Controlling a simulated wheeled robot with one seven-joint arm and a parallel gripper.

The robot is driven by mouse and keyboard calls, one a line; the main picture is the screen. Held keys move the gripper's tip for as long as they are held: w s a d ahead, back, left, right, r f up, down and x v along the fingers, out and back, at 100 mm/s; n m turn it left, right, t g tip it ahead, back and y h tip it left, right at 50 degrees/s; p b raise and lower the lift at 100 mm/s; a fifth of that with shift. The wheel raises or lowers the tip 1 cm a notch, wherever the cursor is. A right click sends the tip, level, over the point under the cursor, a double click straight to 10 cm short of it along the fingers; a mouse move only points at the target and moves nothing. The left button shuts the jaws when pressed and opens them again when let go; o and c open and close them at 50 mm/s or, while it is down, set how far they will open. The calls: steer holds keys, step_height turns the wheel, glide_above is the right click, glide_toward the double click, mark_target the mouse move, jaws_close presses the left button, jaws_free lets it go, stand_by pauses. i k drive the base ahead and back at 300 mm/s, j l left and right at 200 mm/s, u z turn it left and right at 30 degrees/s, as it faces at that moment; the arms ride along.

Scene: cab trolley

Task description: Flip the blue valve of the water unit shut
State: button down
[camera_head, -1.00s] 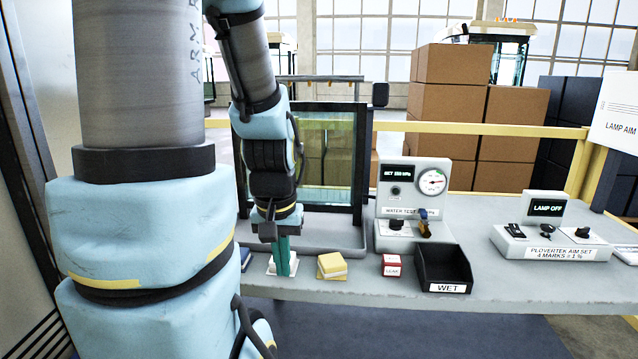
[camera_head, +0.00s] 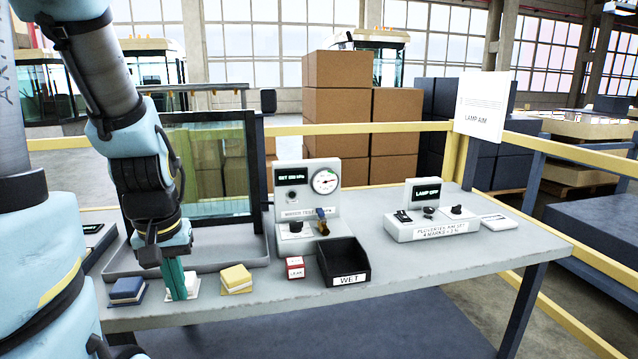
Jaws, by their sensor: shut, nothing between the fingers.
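The water unit (camera_head: 306,185) is a pale grey box with an upright panel, a lit display and a round gauge, standing mid-table. Its blue valve (camera_head: 322,215) is a small blue lever at the front right of the unit, above a brass-coloured spout. The exact lever angle is too small to tell. My gripper (camera_head: 179,292) has green fingers, shut and empty, pointing down at the table's front left, beside a white block (camera_head: 190,287). It is well left of the valve and apart from it.
A black WET bin (camera_head: 343,262) stands just in front of the water unit, with a red-and-white LEAK block (camera_head: 295,267) to its left. Yellow (camera_head: 236,279) and blue (camera_head: 127,290) blocks flank my gripper. The framed glass (camera_head: 205,170) stands behind it. The lamp aim set (camera_head: 432,222) stands right.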

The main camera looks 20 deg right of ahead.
mark_target(320, 213)
steer(key=l+u, duration=0.6)
steer(key=u, duration=0.15)
steer(key=l+u, duration=0.35)
steer(key=j, duration=0.1)
